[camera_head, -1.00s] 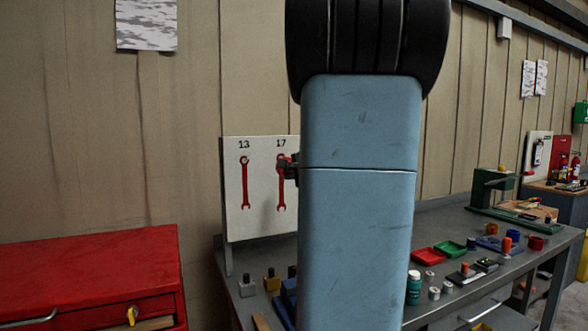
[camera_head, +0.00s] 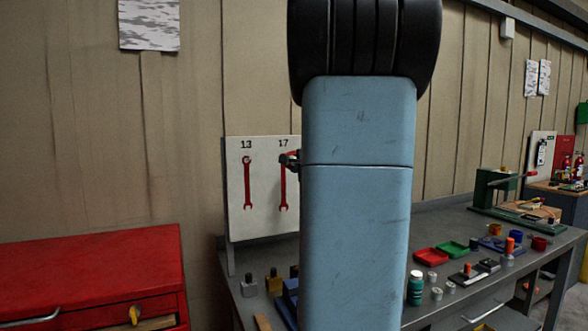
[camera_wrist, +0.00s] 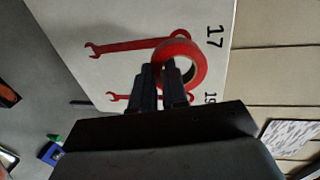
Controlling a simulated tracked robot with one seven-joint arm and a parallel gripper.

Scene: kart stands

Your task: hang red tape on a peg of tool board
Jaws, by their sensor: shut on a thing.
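The red tape (camera_wrist: 196,64) is a ring that shows in the wrist view, in front of the tool board. My gripper (camera_wrist: 172,75) is shut on the near edge of the ring. The white tool board (camera_head: 263,215) stands upright at the back of the bench, with red wrench outlines under the numbers 13 and 17; the wrist view (camera_wrist: 120,22) also shows it. In the head view my arm hides the board's right part and most of my gripper (camera_head: 290,160). I cannot tell whether the tape touches the board or a peg.
The grey bench (camera_head: 445,225) holds a red tray (camera_head: 431,256), a green tray (camera_head: 453,248), a teal bottle (camera_head: 415,288) and several small parts. A red cabinet (camera_head: 90,275) stands at the left. A green press (camera_head: 495,195) stands at the far right of the bench.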

